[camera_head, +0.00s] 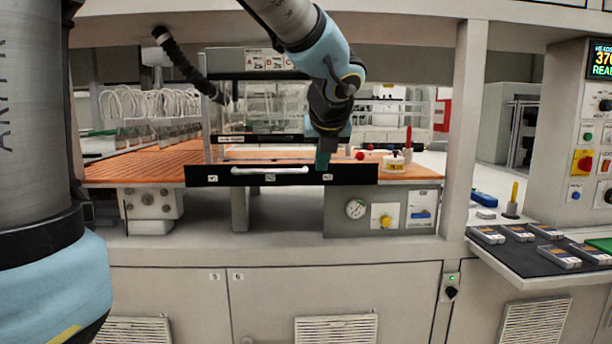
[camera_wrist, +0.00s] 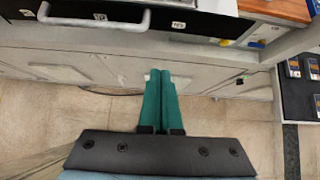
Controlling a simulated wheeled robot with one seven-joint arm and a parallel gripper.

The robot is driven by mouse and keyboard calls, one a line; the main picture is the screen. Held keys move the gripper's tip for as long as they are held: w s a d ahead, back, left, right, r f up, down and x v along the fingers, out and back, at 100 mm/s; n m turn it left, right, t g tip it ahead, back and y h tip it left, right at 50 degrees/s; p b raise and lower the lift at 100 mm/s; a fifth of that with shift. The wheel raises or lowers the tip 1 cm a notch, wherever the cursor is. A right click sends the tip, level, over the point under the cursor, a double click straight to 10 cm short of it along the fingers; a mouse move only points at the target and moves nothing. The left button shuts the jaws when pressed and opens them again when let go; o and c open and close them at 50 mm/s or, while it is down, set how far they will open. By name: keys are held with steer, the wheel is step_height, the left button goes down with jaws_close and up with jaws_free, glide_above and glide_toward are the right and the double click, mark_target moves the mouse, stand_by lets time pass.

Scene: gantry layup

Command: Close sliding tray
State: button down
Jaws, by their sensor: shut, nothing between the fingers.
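The sliding tray (camera_head: 345,174) has a black front panel with small white labels and a pale bar handle (camera_head: 270,171). It sits at the edge of the orange work surface in the head view. In the wrist view the tray's black front (camera_wrist: 205,20) and its handle (camera_wrist: 95,20) show at the top left. My gripper (camera_head: 322,165) is in front of the panel, right of the handle.
A gauge box (camera_head: 382,222) is mounted below the surface on the right. A dark shelf (camera_head: 530,250) with several small devices juts out at the right, beside a control panel (camera_head: 590,130). A post (camera_head: 463,130) stands right of the tray. Cabinet doors (camera_head: 320,290) lie below.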

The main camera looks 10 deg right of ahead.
mark_target(318, 180)
steer(key=x, duration=0.3)
steer(key=w+r+p+x, duration=0.1)
steer(key=x, duration=0.3)
steer(key=p+x, duration=0.1)
steer(key=x, duration=0.3)
steer(key=shift+w+d, duration=0.1)
steer(key=shift+w, duration=0.2)
steer(key=shift+w+d+p, duration=0.2)
steer(key=shift+w+p, duration=0.25)
steer(key=shift+w, duration=0.35)
